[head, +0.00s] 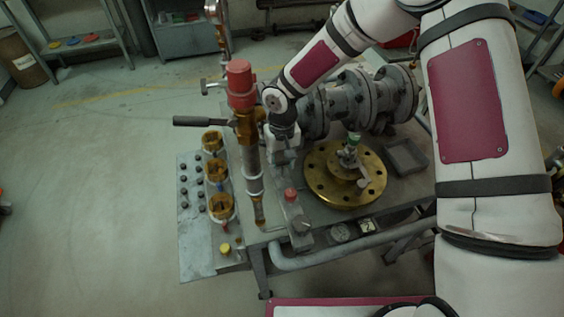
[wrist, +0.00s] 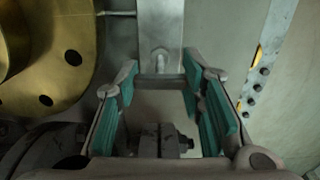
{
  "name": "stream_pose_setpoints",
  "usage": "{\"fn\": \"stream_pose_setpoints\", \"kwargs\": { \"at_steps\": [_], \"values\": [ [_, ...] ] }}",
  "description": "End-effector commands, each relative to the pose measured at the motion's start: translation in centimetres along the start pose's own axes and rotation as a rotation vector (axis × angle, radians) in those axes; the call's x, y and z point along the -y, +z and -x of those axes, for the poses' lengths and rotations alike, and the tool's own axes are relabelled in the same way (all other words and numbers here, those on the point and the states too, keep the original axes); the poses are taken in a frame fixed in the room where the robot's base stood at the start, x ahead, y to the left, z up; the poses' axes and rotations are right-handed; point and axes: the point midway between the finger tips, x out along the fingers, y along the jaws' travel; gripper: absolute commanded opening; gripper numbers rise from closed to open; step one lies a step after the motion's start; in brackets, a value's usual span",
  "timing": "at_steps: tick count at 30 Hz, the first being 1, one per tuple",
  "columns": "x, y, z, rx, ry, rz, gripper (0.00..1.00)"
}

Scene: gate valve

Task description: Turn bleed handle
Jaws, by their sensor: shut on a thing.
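My gripper (head: 284,152) points down beside the brass and red upright valve assembly, left of the brass flange. In the wrist view my gripper (wrist: 166,100) has its teal pads on either side of a grey bar. This grey bar (wrist: 160,79) appears to be the bleed handle, at the end of a grey plate with a round bolt head. The gripper is shut on it. In the head view my gripper and wrist hide the handle.
The brass flange (head: 345,185) lies to the right, with a small green-topped valve (head: 353,143) on it. A red-capped upright fitting (head: 240,85) with a dark lever (head: 198,121) stands close on the left. A red knob (head: 291,195) sits just in front.

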Motion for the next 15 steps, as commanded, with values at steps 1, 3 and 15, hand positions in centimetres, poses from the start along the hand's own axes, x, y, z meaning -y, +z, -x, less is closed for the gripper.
{"fn": "stream_pose_setpoints", "kwargs": {
  "at_steps": [1,3,15],
  "values": [
    [0.01,-0.01,0.00,0.000,0.000,0.002,0.08],
    [0.00,-0.02,0.00,0.000,0.000,0.007,0.08],
    [0.01,-0.17,-0.05,-0.003,0.000,0.200,0.08]
  ]
}}
